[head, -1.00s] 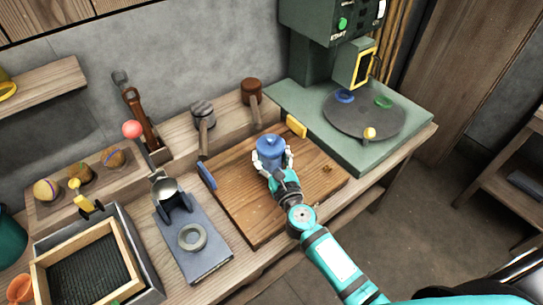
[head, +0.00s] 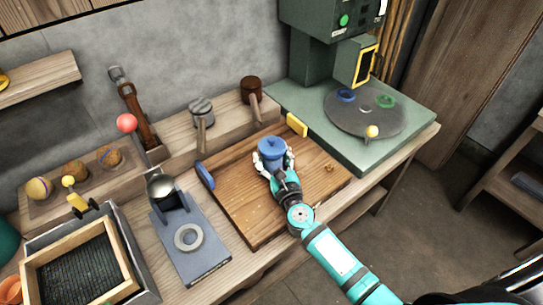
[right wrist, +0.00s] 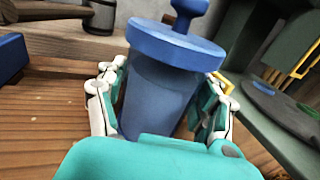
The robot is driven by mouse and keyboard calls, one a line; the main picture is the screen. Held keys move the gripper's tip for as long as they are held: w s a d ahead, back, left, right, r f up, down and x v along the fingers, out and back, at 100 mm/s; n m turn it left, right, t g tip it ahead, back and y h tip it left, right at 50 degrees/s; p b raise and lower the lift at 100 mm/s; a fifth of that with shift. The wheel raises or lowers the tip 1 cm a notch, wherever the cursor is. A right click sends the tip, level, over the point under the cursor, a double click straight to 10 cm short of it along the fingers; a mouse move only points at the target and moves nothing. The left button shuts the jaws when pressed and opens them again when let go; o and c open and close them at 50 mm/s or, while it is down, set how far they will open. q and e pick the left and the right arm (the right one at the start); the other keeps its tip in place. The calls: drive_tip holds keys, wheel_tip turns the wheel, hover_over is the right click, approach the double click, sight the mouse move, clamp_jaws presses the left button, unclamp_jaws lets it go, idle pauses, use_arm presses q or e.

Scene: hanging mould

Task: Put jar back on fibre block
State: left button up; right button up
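A blue lidded jar (head: 271,153) with a round knob stands over the wooden board (head: 240,215) in the middle of the bench. My right gripper (head: 274,166) reaches it from the front, with one finger on each side of its body. In the right wrist view the jar (right wrist: 160,90) fills the middle, and the finger pads look closed against its sides. I cannot tell whether its base touches the board; it is hidden. No object is clearly identifiable as the fibre block. My left gripper is not in view.
A blue block (head: 205,175) and a yellow block (head: 297,124) sit at the board's edges. Left are a grey press plate (head: 205,262) and a framed tray (head: 130,262). Behind stand mallets (head: 252,90). Right is a green machine with a round plate (head: 350,122). The board's front is clear.

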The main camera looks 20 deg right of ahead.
drive_tip(key=shift+o, duration=1.4)
drive_tip(key=shift+r, duration=0.1)
drive_tip(key=shift+s, duration=0.15)
drive_tip(key=s, duration=0.5)
drive_tip(key=s+b, duration=0.1)
drive_tip(key=s, duration=0.4)
drive_tip(key=shift+s+d, duration=0.2)
drive_tip(key=shift+s, duration=0.7)
